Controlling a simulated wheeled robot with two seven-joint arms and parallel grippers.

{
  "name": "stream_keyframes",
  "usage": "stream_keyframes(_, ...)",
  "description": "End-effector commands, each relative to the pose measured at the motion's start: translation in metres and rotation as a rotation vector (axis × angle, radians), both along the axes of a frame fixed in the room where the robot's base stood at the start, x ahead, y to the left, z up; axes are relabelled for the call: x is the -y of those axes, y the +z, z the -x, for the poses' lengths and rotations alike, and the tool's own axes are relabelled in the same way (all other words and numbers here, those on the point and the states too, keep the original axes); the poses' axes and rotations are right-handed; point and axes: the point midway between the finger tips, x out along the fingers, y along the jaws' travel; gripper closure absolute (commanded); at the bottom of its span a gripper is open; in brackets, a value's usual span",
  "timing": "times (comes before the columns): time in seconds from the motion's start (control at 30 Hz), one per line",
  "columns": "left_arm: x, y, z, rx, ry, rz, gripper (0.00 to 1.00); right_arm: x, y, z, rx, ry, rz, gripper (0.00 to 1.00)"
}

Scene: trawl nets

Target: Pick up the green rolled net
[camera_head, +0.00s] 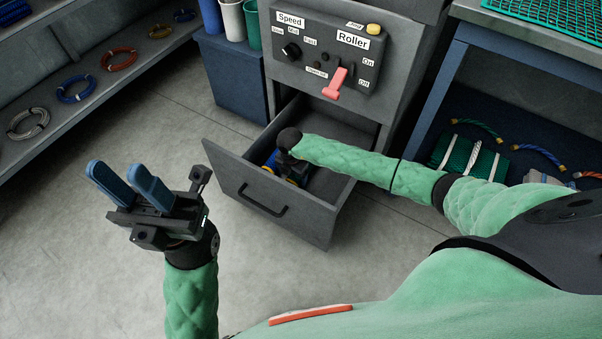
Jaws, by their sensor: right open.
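A green rolled net (468,158) with white straps lies on the lower shelf of the blue bench at the right. My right arm passes in front of that bench and partly hides the shelf. My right gripper (283,170) is down inside the open grey drawer (270,208), well to the left of the net. Its blue fingers are partly hidden by its own wrist, and it is open. My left gripper (117,173) is over the open floor at the left. Its two blue fingers stand apart with nothing between them.
The drawer juts out below a control panel (325,52) with a red lever (335,83). A green net (545,18) lies on the bench top. Short coloured ropes (540,155) lie on the lower shelf. Rope coils (75,88) sit on a left shelf. The left floor is clear.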

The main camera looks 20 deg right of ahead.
Motion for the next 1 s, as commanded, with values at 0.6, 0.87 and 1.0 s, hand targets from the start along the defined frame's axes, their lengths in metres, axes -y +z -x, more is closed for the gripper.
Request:
stream_keyframes(0.6, 0.007, -0.026, -0.002, -0.015, 0.01, -0.045, 0.66, 0.001, -0.056, -0.004, 0.002, 0.002, -0.001, 0.17)
stream_keyframes(0.87, 0.006, -0.025, -0.002, -0.016, 0.01, -0.044, 0.66, 0.001, -0.055, -0.004, 0.002, 0.002, -0.001, 0.36)
stream_keyframes(1.0, 0.006, -0.025, -0.002, -0.016, 0.01, -0.044, 0.66, 0.001, -0.055, -0.004, 0.002, 0.003, -0.001, 0.64)
